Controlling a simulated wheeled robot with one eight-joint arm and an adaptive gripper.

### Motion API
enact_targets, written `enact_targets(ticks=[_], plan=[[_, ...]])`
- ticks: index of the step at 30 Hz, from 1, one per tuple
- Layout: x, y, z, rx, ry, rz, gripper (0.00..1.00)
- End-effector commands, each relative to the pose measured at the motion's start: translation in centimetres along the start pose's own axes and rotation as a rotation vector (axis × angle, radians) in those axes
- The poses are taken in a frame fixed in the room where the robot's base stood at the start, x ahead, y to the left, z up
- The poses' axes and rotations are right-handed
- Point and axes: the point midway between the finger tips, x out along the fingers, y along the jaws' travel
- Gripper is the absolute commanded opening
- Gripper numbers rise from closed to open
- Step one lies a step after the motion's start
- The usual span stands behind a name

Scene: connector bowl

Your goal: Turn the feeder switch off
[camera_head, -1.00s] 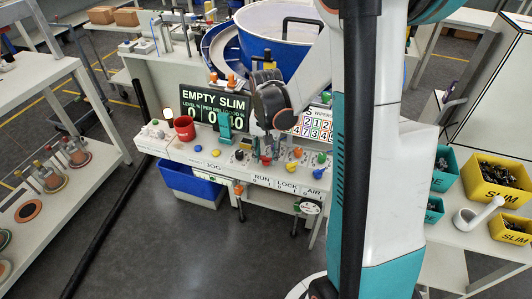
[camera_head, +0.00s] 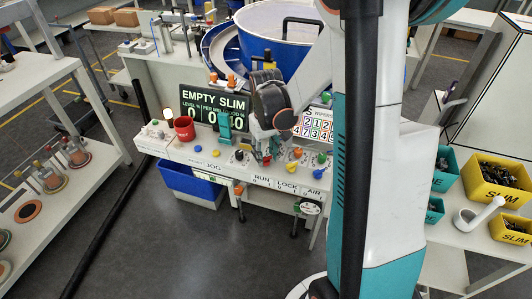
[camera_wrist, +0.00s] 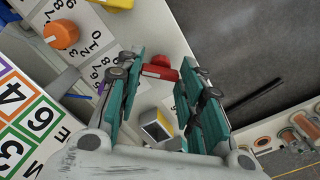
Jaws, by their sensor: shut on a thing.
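The control panel (camera_head: 225,163) has a row of coloured knobs above the printed labels JOG, RUN, LOCK and AIR. My gripper (camera_head: 263,156) is down at the panel above RUN, with its fingertips at a red switch knob, which it mostly hides in the head view. In the wrist view the red knob (camera_wrist: 160,70) shows between the teal finger pads of my gripper (camera_wrist: 160,80), and the jaws are shut on it. I cannot tell the switch's exact setting. The display (camera_head: 212,105) reads EMPTY SLIM.
A blue bowl (camera_head: 275,45) is behind. Yellow bins (camera_head: 497,195) are at right. Levers hang below the panel's front.

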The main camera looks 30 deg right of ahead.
Motion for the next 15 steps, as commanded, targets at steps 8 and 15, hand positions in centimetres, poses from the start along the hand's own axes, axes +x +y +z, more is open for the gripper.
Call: enact_targets(ticks=[8,15], plan=[[-0.02,0.0,-0.04,-0.012,0.001,0.0,0.11],[-0.02,0.0,-0.04,-0.011,0.001,0.0,0.46]])
